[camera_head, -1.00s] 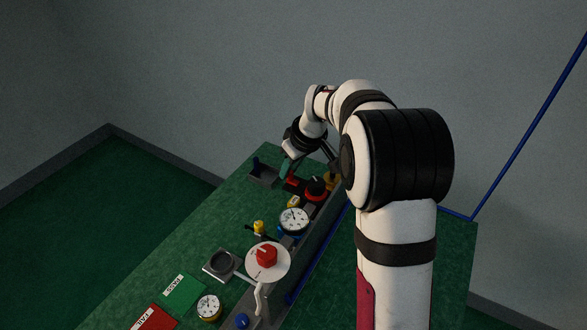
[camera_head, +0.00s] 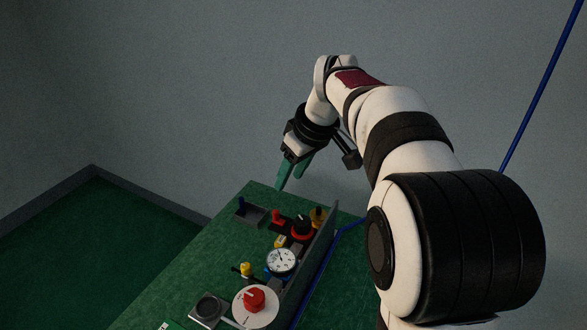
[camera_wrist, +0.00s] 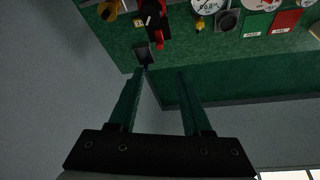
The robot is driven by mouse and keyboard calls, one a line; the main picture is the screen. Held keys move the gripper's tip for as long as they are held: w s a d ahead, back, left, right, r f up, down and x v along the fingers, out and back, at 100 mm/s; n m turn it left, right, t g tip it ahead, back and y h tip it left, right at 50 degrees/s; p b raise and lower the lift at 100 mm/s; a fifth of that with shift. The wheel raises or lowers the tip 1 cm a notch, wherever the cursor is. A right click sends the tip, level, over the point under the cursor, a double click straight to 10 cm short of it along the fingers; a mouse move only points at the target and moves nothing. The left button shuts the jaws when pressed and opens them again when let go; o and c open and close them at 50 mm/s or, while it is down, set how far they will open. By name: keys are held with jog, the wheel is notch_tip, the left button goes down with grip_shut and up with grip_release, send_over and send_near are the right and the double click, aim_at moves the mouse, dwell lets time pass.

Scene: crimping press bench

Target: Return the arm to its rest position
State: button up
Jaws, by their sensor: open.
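My gripper (camera_head: 287,183) is raised above the far end of the green bench (camera_head: 165,280), its green fingers pointing down. The fingers are apart with nothing between them. It also shows in the wrist view (camera_wrist: 161,74), where the bench and the floor lie beyond the two separated fingertips. My arm extends from the lower right, bends at the top and comes down to the gripper, clear of the bench items.
A grey tray (camera_head: 257,217) with a blue peg is at the bench's far end.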

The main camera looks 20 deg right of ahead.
jog(key=shift+v, duration=1.05)
jog(key=s+a+f+m+g, duration=0.1)
jog(key=s+a+f+m, duration=0.2)
jog(key=s, duration=0.7)
jog(key=s+a+f+m+g, duration=0.1)
jog(key=s+a+f+m, duration=0.2)
jog(key=s, duration=0.8)
jog(key=s+a+f+m+g, duration=0.2)
jog(key=s+f+m, duration=0.3)
jog(key=s, duration=0.5)
jog(key=shift+s+a+f, duration=0.3)
jog(key=shift+s+a, duration=0.1)
jog(key=shift+a, duration=0.4)
jog(key=shift+o, duration=0.2)
